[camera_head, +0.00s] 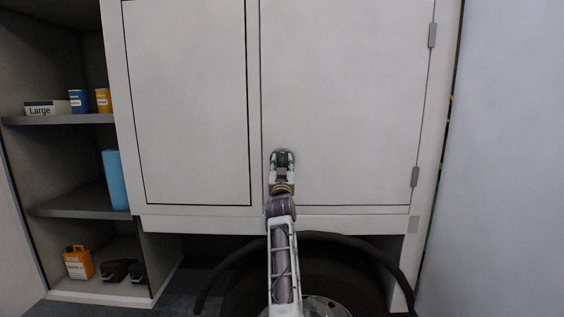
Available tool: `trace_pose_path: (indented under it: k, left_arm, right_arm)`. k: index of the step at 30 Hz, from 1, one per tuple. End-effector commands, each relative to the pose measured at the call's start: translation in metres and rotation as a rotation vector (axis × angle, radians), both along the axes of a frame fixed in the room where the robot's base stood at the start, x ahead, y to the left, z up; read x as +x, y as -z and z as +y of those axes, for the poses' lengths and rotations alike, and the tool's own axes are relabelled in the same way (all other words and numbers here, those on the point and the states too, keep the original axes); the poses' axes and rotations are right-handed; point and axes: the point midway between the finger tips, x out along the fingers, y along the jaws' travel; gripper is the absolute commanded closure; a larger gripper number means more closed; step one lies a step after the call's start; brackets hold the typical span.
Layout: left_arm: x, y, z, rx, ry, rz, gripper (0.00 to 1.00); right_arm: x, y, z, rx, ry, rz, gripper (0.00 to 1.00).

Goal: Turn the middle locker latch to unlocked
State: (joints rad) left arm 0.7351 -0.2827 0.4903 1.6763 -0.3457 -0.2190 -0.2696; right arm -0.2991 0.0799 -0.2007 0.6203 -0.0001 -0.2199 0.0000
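The pale grey locker (345,85) fills the middle of the head view, with its right-hand door closed. The latch's turn position is hidden. I cannot tell whether the fingers are open or shut on anything.
A second closed door panel (188,100) is to the left. Open shelves (60,119) at far left hold a box, small containers, a blue cylinder (116,180) and an orange jug (79,263). Hinges (432,36) line the door's right edge.

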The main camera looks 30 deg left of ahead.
Motion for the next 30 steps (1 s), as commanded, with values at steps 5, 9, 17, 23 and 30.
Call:
trace_pose_path:
  k: [5,9,17,23,30]
  left_arm:
    - [-0.0004,-0.0021,-0.0006,0.000,-0.001,0.000,0.62]
    - [-0.0005,-0.0023,-0.0006,0.000,-0.001,0.000,0.62]
    - [-0.0005,-0.0023,-0.0006,0.000,-0.001,0.000,0.77]
    - [-0.0004,-0.0022,-0.0006,0.000,-0.001,0.000,1.00]
    - [-0.0005,-0.0024,-0.0004,0.006,-0.001,0.002,1.00]
  right_arm:
    - [0.0007,-0.0006,0.0013,0.001,0.000,-0.001,0.60]
    - [0.0006,-0.0006,0.0012,0.001,0.001,-0.001,0.60]
    - [-0.0013,-0.0005,0.0009,0.001,0.001,0.001,0.60]
    - [-0.0014,-0.0005,0.0006,0.001,0.001,0.002,0.60]
    - [-0.0014,-0.0009,-0.0008,-0.001,0.001,0.002,0.60]
